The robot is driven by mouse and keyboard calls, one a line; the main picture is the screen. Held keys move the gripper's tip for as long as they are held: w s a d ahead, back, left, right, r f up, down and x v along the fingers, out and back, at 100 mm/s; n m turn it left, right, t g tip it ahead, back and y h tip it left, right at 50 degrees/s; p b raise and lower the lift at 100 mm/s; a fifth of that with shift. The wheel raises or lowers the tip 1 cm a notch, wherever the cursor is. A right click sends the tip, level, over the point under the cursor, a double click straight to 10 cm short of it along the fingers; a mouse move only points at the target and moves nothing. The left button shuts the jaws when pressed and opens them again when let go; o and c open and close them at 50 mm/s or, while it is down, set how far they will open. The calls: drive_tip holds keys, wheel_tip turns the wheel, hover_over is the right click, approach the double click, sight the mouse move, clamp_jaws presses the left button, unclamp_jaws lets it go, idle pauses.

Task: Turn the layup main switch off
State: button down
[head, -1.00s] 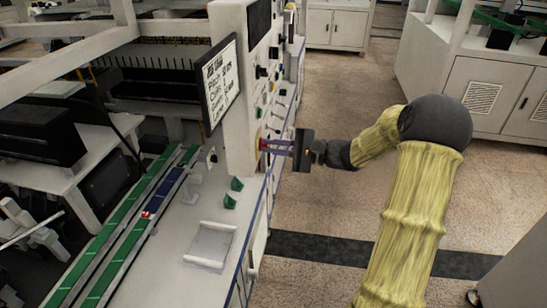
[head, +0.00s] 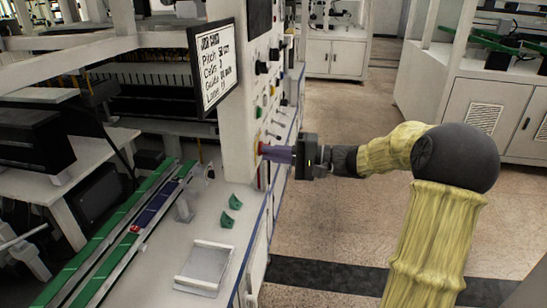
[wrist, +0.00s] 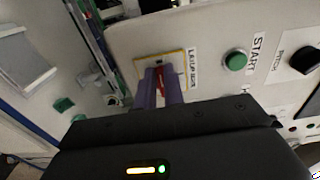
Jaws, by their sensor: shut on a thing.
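The layup main switch (wrist: 160,80) has a red handle on a yellow-edged plate (wrist: 142,63), set in the pale panel face, with a partly readable label beside it. In the wrist view my gripper (wrist: 161,88) has its purple fingers on either side of the red handle, shut on it. The fingers hide much of the handle, so its exact angle is hard to tell. In the head view my gripper (head: 266,151) reaches the panel from the right, and the plate's yellow edge (head: 257,141) just shows at the fingertips.
A green START button (wrist: 235,60) and a black PITCH knob (wrist: 304,60) sit on the same panel. A screen (head: 216,66) juts out on the left. Green conveyor strips (head: 105,235) and a shallow tray (head: 205,268) lie on the bench. The floor at right is open.

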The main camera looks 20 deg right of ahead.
drive_tip(key=c, duration=1.5)
unclamp_jaws()
drive_tip(key=v, duration=1.7)
drive_tip(key=shift+d+p, duration=0.25)
drive_tip(key=shift+p, duration=0.15)
drive_tip(key=shift+s, duration=0.1)
